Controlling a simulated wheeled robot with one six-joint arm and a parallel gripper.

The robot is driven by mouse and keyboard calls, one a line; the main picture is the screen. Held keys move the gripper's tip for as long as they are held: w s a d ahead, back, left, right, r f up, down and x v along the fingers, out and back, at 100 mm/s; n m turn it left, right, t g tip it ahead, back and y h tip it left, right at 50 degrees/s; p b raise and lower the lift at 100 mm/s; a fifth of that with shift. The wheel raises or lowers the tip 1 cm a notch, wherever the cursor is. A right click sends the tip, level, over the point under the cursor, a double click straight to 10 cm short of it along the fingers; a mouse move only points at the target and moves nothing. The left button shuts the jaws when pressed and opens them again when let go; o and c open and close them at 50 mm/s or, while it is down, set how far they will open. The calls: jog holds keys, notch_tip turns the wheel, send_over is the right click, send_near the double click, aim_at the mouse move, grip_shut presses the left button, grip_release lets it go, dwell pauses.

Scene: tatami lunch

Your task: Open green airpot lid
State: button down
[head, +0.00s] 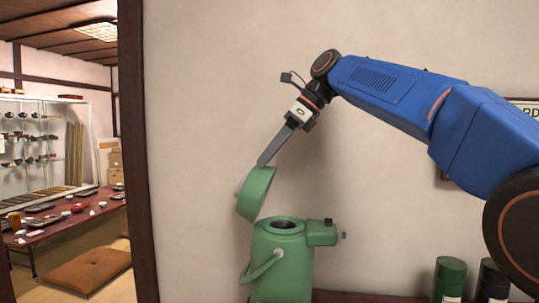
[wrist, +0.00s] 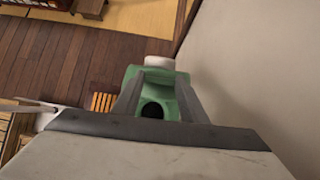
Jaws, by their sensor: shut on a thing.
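The green airpot (head: 283,262) stands upright against the wall in the head view, with its handle hanging at the front left and a spout block at the upper right. Its lid (head: 256,194) is tilted up steeply above the left of the body, and the dark round mouth (head: 285,224) shows. My gripper (head: 264,163) reaches down from the upper right and is shut on the lid's upper edge. In the wrist view the two fingers reach to the green lid (wrist: 133,75), and the dark mouth (wrist: 152,110) shows between them. The exact finger contact is small and hard to see.
A green canister (head: 449,279) and a dark canister (head: 493,281) stand to the right of the airpot. A beige wall (head: 220,90) is close behind. A dark wooden post (head: 137,150) and an opening to a room with a low table (head: 75,222) are at left.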

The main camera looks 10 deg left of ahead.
jog(key=shift+r, duration=0.1)
dwell(0.3)
jog(key=c, duration=1.1)
grip_release()
jog(key=v, duration=1.2)
jog(key=shift+s, duration=0.1)
jog(key=shift+c, duration=0.5)
